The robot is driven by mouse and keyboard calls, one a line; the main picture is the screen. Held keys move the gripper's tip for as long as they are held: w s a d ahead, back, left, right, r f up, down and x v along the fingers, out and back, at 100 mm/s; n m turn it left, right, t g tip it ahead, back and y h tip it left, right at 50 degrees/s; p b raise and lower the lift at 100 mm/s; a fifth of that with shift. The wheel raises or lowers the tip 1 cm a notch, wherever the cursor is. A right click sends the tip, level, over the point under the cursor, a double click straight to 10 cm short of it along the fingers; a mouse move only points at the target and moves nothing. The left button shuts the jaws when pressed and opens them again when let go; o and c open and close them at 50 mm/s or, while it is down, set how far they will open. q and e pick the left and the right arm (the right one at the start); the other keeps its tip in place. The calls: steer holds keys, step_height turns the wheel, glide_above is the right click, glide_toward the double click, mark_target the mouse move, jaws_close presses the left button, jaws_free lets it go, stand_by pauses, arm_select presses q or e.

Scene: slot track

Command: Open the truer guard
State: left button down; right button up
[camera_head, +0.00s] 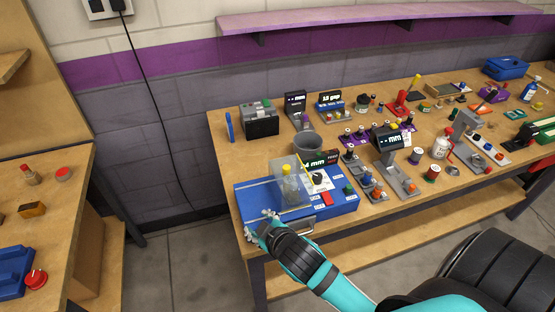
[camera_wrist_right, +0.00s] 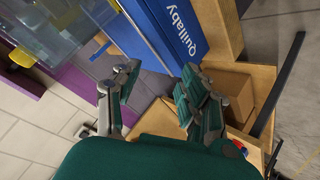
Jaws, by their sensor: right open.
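My right gripper (camera_head: 262,222) is open and empty at the machine's front left corner, below and left of the guard. In the wrist view my right gripper's fingers (camera_wrist_right: 158,84) are apart, with the blue side marked "Quillaby" (camera_wrist_right: 178,32) beyond them. The clear guard (camera_wrist_right: 62,28) shows at upper left. My left gripper is out of view.
A grey cup (camera_head: 306,145) stands behind the truer. Small gauges, spools (camera_head: 432,173) and tools crowd the bench to the right. A black box (camera_head: 260,120) sits at the back left. Open floor separates this bench from another at left.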

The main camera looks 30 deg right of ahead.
steer(key=w+a+r+n+t+y, duration=0.3)
steer(key=w+r+n+t, duration=0.15)
steer(key=r, duration=0.55)
steer(key=w+a+r+n+t+y, duration=0.2)
steer(key=w+a+r+n+t, duration=0.25)
steer(key=r, duration=0.45)
steer(key=s+a+r+n+g+y, duration=0.1)
steer(key=a+r+n+g+y, duration=0.55)
steer(key=n, duration=0.75)
steer(key=s+a+r+n+g+y, duration=0.1)
steer(key=a+r+n+g+y, duration=0.35)
steer(key=n+g+y, duration=0.65)
steer(key=n+g+h, duration=0.2)
steer(key=n+h, duration=1.2)
steer(key=h, duration=0.8)
glide_above(287, 167)
step_height(287, 167, down, 4)
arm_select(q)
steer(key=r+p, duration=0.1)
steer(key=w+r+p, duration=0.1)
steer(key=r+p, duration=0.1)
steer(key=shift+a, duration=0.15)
arm_select(e)
step_height(287, 167, down, 18)
steer(key=shift+r, duration=0.15)
